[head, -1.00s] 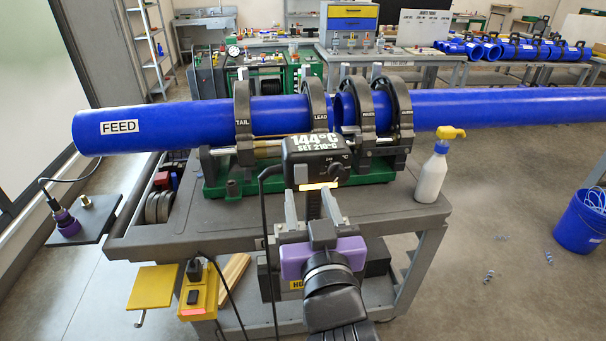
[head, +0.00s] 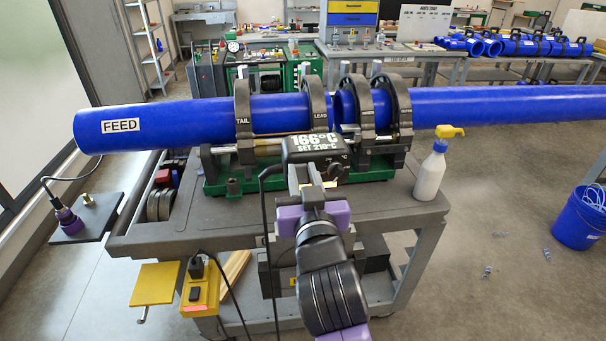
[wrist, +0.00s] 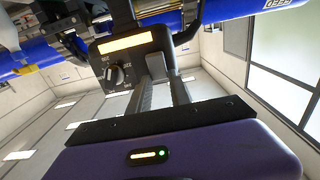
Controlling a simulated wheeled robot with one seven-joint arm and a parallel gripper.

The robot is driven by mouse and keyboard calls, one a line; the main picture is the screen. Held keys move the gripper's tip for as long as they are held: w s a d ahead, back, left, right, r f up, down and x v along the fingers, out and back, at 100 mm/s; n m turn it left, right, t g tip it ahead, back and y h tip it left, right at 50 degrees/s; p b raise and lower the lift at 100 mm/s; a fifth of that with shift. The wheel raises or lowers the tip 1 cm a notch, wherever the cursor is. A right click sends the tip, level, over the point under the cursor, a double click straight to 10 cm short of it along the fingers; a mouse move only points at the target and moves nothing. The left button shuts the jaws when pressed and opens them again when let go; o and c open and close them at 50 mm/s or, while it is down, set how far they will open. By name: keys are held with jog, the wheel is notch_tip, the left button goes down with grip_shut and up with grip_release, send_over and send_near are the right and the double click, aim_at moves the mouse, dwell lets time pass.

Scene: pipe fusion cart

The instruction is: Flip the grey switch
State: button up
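The black heater control box (head: 313,148) stands at the cart's front, its top reading 166°C, set 210°C. In the wrist view its face (wrist: 126,60) shows a lit orange display (wrist: 129,42) and a black dial (wrist: 115,76) at the left. I cannot clearly make out the grey switch; a light grey block at the face's right may be it or part of my fingertips. My gripper (head: 312,172), with a purple body, is right in front of the box. Its fingers (wrist: 160,75) reach to the face, right of the dial; contact and the gap at the tips are unclear.
Blue pipes (head: 190,122) lie in dark clamps behind the box. A white spray bottle (head: 430,175) stands at the cart's right. A yellow socket box (head: 200,290) with a black switch hangs at the front left. A blue bucket (head: 578,222) stands right on the floor.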

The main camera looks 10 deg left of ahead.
grip_shut()
jog(key=shift+r+p, duration=0.2)
jog(key=shift+p, duration=0.3)
jog(key=shift+r+g+p, duration=0.15)
jog(key=shift+g+p, duration=0.15)
jog(key=shift+p, duration=0.2)
jog(key=shift+w+g+p, duration=0.1)
jog(key=shift+g+p, duration=0.3)
jog(key=shift+p, duration=0.7)
jog(key=o, duration=0.6)
grip_release()
